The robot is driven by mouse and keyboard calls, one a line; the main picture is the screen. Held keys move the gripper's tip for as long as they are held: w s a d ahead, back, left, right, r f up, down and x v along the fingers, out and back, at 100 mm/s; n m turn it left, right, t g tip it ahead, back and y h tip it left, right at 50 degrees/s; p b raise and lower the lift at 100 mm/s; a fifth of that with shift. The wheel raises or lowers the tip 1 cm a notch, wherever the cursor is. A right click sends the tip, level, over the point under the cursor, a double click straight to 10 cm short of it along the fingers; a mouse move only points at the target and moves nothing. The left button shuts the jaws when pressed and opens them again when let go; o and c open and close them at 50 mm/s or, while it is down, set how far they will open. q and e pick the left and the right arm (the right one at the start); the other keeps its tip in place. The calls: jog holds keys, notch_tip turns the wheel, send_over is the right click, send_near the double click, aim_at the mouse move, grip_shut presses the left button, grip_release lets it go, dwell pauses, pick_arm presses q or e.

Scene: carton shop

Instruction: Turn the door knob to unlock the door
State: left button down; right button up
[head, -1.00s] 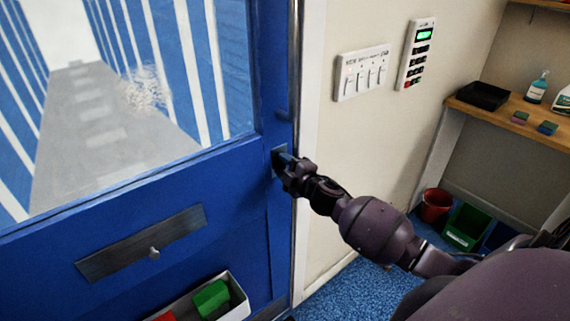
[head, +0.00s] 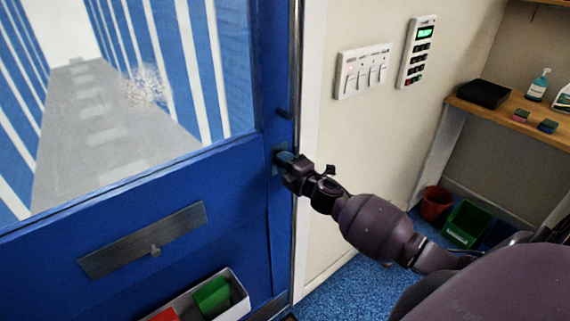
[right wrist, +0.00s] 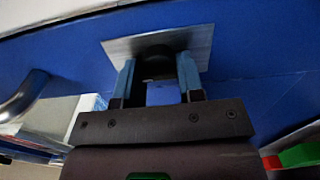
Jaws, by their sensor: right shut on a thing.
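The blue door (head: 225,190) fills the left of the head view and has a window in its upper part. The door knob (right wrist: 157,64) is dark and round, on a grey metal plate (right wrist: 200,44) in the right wrist view. My right gripper (right wrist: 158,75) is shut on the knob, one finger on each side of it. In the head view my right gripper (head: 288,160) is at the plate near the door's right edge and hides most of the knob. My left gripper is in neither view.
A mail slot plate (head: 145,240) is lower on the door, above a white bin (head: 238,302) with red and green things. Light switches (head: 362,71) and a keypad (head: 416,52) are on the wall. A wooden shelf (head: 480,108) stands at right, with a red bucket (head: 436,203) and green crate (head: 465,224) below.

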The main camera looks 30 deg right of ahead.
jog(key=o, duration=0.9)
jog(key=shift+s, duration=0.1)
jog(key=s, duration=1)
jog(key=shift+s+d, duration=0.3)
jog(key=shift+d, duration=0.15)
jog(key=s+a+f+m+g, duration=0.3)
jog(key=s+a+f+m, duration=0.2)
jog(key=s+f+m, duration=0.4)
jog(key=s+a+f+m+g+h, duration=0.1)
jog(key=s+a+f+m+g, duration=0.2)
jog(key=s+a+f+m, duration=0.3)
jog(key=s+f+m, duration=0.3)
jog(key=shift+s+f, duration=0.25)
jog(key=shift+s, duration=0.1)
